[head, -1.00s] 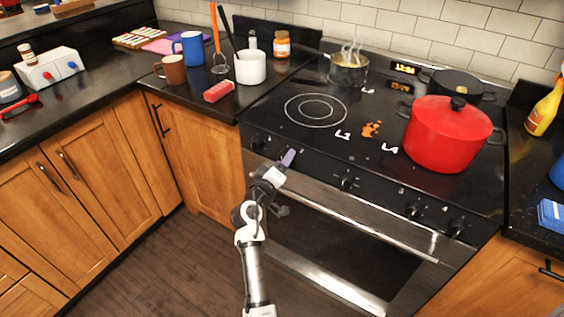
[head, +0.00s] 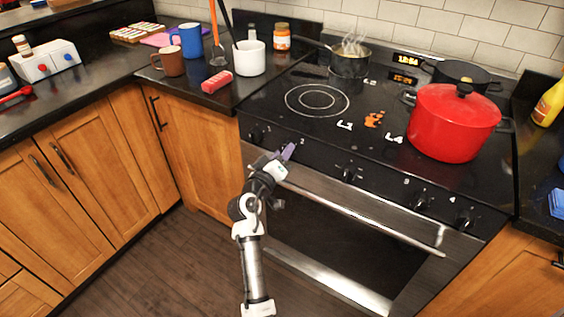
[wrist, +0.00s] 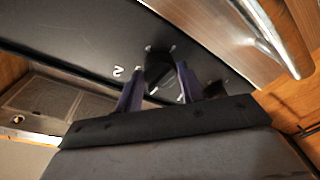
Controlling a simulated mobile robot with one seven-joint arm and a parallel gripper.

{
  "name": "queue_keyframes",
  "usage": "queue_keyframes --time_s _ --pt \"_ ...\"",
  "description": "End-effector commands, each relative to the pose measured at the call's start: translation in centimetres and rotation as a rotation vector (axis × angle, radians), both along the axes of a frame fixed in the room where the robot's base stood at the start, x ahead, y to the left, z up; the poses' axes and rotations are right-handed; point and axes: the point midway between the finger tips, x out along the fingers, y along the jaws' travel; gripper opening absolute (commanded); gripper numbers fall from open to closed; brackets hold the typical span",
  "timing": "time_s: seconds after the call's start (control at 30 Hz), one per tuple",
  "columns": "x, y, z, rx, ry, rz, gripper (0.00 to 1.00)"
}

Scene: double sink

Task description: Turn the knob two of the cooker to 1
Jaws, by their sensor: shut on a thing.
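The cooker's black front panel (head: 322,160) carries a row of black knobs. My gripper (head: 289,151) is at the second knob from the left, just left of the printed "2". In the head view the fingers hide most of that knob. In the wrist view, knob two (wrist: 160,70) sits between the two purple fingers, beside an upside-down "2" on the panel. The fingers are shut on it, one on each side. The number that the knob points to cannot be read.
Knob one (head: 257,136) is close on the left and a middle knob (head: 348,173) is to the right. The oven handle (head: 360,212) runs below the panel. A red pot (head: 452,128) and a steaming pan (head: 350,62) stand on the hob. The floor in front is clear.

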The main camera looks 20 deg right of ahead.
Motion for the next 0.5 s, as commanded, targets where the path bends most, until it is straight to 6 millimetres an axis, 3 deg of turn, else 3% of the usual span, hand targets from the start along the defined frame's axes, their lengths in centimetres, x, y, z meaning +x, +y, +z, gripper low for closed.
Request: queue_keyframes --time_s 0.03,0.5 --pt "0.06 0.11 -0.89 0.022 -0.036 0.002 0.16" --pt "0.15 0.19 -1.06 0.294 -0.382 0.004 0.16"
